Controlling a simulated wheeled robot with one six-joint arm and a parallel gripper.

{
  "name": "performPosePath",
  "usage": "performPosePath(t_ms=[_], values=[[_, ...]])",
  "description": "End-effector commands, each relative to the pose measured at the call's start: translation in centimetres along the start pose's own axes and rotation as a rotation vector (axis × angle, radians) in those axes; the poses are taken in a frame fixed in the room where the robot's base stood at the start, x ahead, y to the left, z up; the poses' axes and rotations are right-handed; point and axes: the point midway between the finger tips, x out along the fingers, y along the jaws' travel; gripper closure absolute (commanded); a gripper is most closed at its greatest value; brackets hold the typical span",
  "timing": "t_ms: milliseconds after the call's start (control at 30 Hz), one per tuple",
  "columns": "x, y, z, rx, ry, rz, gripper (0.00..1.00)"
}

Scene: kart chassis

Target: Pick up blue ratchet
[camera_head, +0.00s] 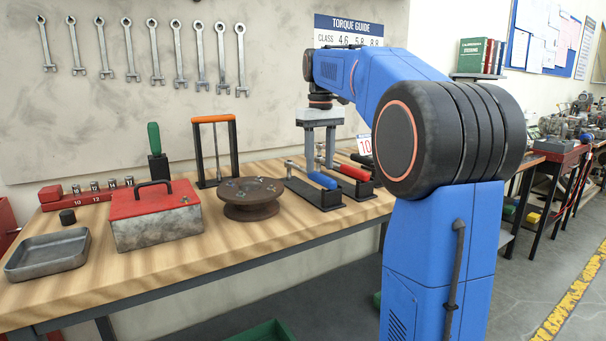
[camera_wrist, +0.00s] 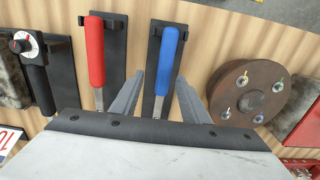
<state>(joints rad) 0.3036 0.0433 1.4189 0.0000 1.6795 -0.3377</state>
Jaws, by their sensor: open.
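The blue ratchet (camera_head: 322,180) lies on a black holder plate on the wooden workbench, with its blue handle towards the bench's front edge. In the wrist view its blue handle (camera_wrist: 166,58) points up the picture, and the lower part runs between my fingers. My gripper (camera_head: 320,168) is open and points down above the ratchet holders. In the wrist view my gripper (camera_wrist: 160,78) has one finger on each side of the ratchet, with gaps visible. The ratchet's head is hidden behind my gripper body in the wrist view.
The red ratchet (camera_head: 354,172) lies on its own plate just right; a brown round hub (camera_head: 250,206) with studs stands left. A red toolbox (camera_head: 155,215), grey tray (camera_head: 48,254) and orange-handled stand (camera_head: 214,119) are farther left. A dial tool (camera_wrist: 30,60) lies beyond the red ratchet.

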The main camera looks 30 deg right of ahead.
Motion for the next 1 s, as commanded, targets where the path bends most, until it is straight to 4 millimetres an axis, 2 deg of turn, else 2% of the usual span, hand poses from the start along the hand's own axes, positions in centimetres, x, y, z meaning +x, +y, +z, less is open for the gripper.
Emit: performPosePath(t_ms=[233, 500, 600, 867, 967, 1000], values=[[1.5, -0.2, 0.0, -0.001, -0.001, 0.0, 0.59], [5.0, -0.7, 0.1, 0.0, -0.002, -0.001, 0.59], [5.7, -0.7, 0.0, 0.0, 0.0, 0.0, 0.59], [5.9, -0.7, 0.0, 0.0, 0.0, 0.0, 0.59], [5.9, -0.7, 0.0, 0.0, 0.0, 0.0, 0.78], [5.9, -0.7, 0.0, 0.0, 0.0, 0.0, 0.87]])
